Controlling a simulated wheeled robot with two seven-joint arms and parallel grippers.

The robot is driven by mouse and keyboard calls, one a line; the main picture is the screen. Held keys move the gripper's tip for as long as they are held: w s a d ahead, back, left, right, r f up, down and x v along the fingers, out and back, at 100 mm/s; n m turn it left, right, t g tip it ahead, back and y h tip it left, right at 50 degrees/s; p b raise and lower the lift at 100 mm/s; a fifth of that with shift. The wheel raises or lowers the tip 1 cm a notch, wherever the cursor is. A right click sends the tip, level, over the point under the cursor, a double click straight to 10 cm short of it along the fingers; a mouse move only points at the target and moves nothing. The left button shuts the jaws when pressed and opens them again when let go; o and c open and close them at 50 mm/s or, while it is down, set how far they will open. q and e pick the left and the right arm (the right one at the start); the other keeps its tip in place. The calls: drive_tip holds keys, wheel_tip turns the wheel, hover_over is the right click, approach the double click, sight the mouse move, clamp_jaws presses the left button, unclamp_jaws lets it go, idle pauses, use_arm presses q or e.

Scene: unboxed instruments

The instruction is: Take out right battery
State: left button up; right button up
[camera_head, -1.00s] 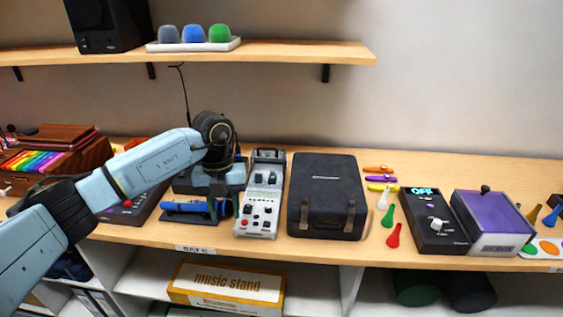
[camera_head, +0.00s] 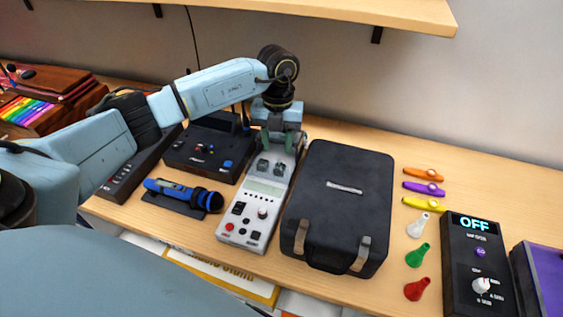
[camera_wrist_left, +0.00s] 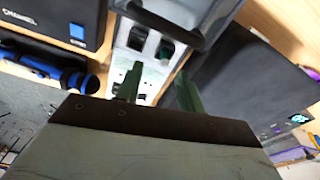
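A light grey device (camera_head: 252,205) with knobs and buttons lies on the table. Two dark blocks, seemingly the batteries, sit side by side in its upper part: the left block (camera_head: 262,167) and the right battery (camera_head: 280,170). In the left wrist view the right battery (camera_wrist_left: 165,48) shows beyond the fingertips, with the left block (camera_wrist_left: 137,37) beside it. My left gripper (camera_head: 277,140) points down over the device's far end. Its green fingers (camera_wrist_left: 158,85) are apart with nothing between them. My right gripper is not in view.
A black case (camera_head: 340,205) stands close on the device's right. A blue microphone (camera_head: 183,195) and a dark box (camera_head: 208,147) are on its left. Whistle-like coloured pieces and a black unit reading OFF (camera_head: 475,265) lie farther right. A shelf (camera_head: 330,10) hangs above.

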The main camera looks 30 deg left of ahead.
sight(280, 159)
use_arm(q)
drive_tip(key=f, duration=0.2)
drive_tip(key=d+f, duration=0.1)
drive_tip(key=shift+s+f+p, duration=0.1)
drive_tip(key=shift+f+p, duration=0.2)
drive_tip(key=shift+f, duration=0.1)
drive_tip(key=shift+a+f, duration=0.1)
drive_tip(key=shift+f, duration=0.2)
drive_tip(key=c, duration=0.8)
clamp_jaws()
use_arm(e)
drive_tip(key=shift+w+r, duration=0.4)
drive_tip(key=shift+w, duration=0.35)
